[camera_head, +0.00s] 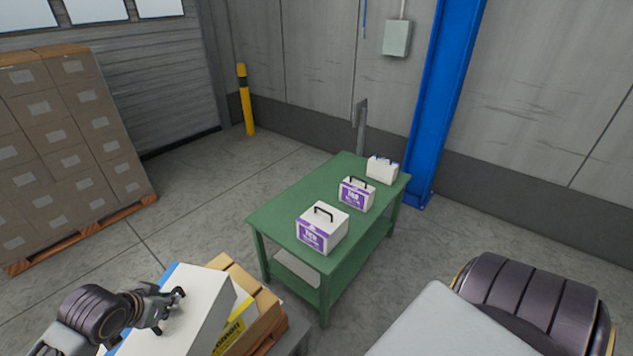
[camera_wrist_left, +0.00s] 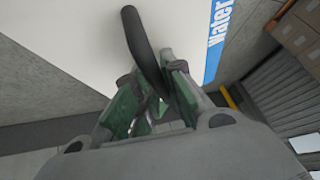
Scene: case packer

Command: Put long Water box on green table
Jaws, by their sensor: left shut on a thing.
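The long Water box (camera_head: 200,306) is white with a blue edge strip, at the bottom left of the head view. It fills much of the left wrist view (camera_wrist_left: 60,60), where the word "Water" reads on the blue strip. My left gripper (camera_head: 176,298) is shut on the box's black handle (camera_wrist_left: 145,50), which runs between its fingers. The green table (camera_head: 290,192) stands beyond, in the middle of the head view, with a lower shelf. My right gripper is out of view.
A yellow-labelled box (camera_head: 233,322) and brown cartons on a pallet sit right beside the Water box. The left part of the green tabletop is bare. A stack of cartons (camera_head: 65,150) stands at the left, a yellow post (camera_head: 245,100) and a blue column (camera_head: 440,100) behind.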

